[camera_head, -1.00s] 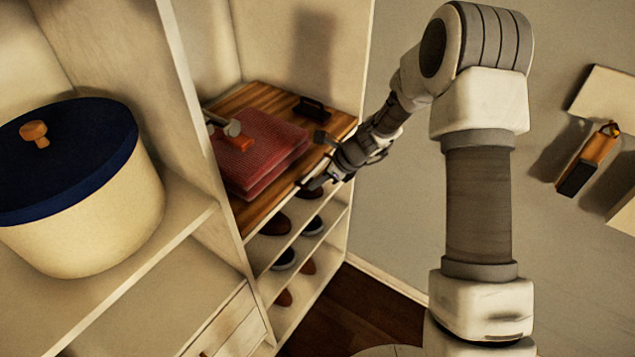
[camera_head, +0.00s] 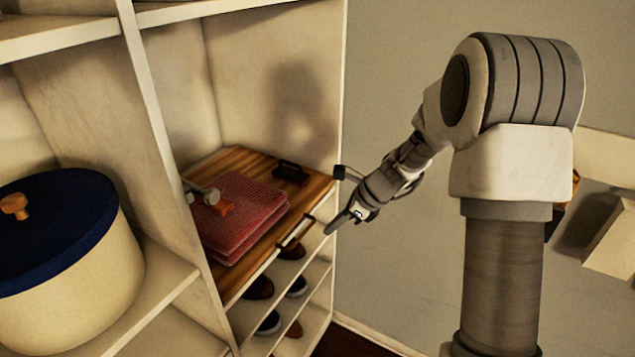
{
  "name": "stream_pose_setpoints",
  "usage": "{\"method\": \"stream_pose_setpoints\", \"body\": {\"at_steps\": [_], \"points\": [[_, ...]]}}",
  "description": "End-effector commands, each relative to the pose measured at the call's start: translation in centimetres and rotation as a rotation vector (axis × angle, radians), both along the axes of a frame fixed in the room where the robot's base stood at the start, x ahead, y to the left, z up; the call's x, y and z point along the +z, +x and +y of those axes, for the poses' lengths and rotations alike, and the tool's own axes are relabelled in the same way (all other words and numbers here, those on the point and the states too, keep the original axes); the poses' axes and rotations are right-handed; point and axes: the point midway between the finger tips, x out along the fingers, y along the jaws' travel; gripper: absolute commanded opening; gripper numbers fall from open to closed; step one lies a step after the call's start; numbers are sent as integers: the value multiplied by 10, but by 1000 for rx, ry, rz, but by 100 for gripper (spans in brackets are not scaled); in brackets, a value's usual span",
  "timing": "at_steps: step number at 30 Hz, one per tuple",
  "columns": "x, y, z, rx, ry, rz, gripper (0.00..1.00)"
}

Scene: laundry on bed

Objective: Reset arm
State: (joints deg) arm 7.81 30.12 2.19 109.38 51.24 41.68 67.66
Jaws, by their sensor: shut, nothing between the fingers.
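My gripper (camera_head: 333,229) is at the end of my arm, in front of the right side of the shelf unit. It is shut and empty. It sits just right of a wooden tray (camera_head: 262,259) with dark handles. A folded red cloth (camera_head: 246,213) lies on the tray, with a small orange and grey object (camera_head: 213,202) on top. My gripper looks apart from the tray's front handle (camera_head: 296,234). The view is small, so the exact gap is hard to tell.
A cream round box (camera_head: 60,285) with a dark blue lid stands on the left shelf. Several shoes (camera_head: 259,288) rest on racks below the tray. A white shelf upright (camera_head: 160,130) divides the unit. Pale wall-side furniture (camera_head: 612,240) stands at the right. Open space lies between.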

Motion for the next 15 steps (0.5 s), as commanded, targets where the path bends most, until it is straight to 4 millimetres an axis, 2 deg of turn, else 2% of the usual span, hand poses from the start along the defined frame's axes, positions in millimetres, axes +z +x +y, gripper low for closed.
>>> {"method": "stream_pose_setpoints", "body": {"at_steps": [5,8,15], "points": [[12,-5,0,45,-22,-30,0],[33,-17,0,143,-69,-92,0],[97,-70,-3,502,-256,-298,0]]}}
